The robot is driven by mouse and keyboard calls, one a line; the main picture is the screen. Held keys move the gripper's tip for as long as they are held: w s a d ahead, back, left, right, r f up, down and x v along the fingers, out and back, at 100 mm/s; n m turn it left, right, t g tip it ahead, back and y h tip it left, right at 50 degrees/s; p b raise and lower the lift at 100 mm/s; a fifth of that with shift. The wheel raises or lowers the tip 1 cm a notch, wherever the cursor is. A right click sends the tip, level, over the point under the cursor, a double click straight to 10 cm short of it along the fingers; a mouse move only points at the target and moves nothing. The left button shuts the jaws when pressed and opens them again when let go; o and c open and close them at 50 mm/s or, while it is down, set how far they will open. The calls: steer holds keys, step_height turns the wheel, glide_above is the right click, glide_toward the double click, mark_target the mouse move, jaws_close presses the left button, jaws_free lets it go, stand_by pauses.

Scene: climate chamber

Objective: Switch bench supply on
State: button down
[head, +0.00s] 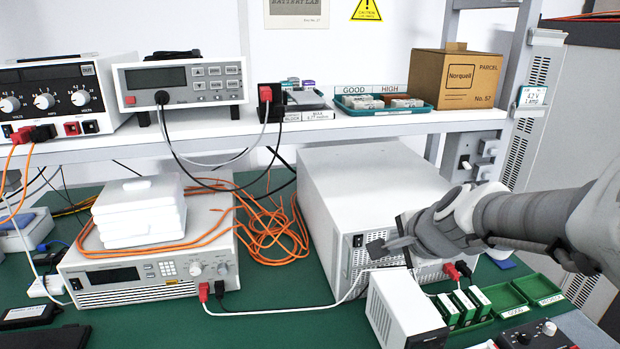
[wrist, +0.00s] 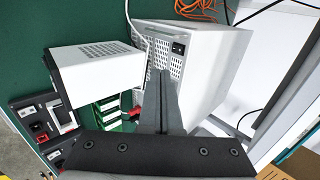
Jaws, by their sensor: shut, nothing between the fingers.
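A large white box (head: 365,190) stands on the green bench, with a vented face towards me. A black rocker switch (head: 358,241) sits at that face's upper left; it also shows in the wrist view (wrist: 179,47). I cannot read its position. My gripper (head: 376,248) is shut and empty, its fingertips in front of the vented face near the switch. In the wrist view the closed fingertips (wrist: 161,73) are just below the switch; contact cannot be told. A white instrument (head: 150,268) with a dark display and knobs stands at left. No label shows which unit is the bench supply.
A small white box (head: 402,308) stands close under my gripper, beside green battery holders (head: 463,306). A white cable (head: 290,312) with red and black plugs crosses the bench. Orange cables (head: 270,232) lie behind. A shelf (head: 300,128) with instruments and a parcel (head: 459,78) overhangs the back.

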steer(key=b, duration=0.5)
glide_toward(358, 246)
step_height(358, 246, down, 5)
steer(key=w, duration=0.3)
steer(key=shift+w+a, duration=0.25)
steer(key=shift+w, duration=0.25)
steer(key=shift+r, duration=0.1)
steer(key=shift+w+f+b, duration=0.2)
steer(key=shift+b, duration=0.15)
steer(key=shift+a, duration=0.1)
steer(key=shift+r, duration=0.15)
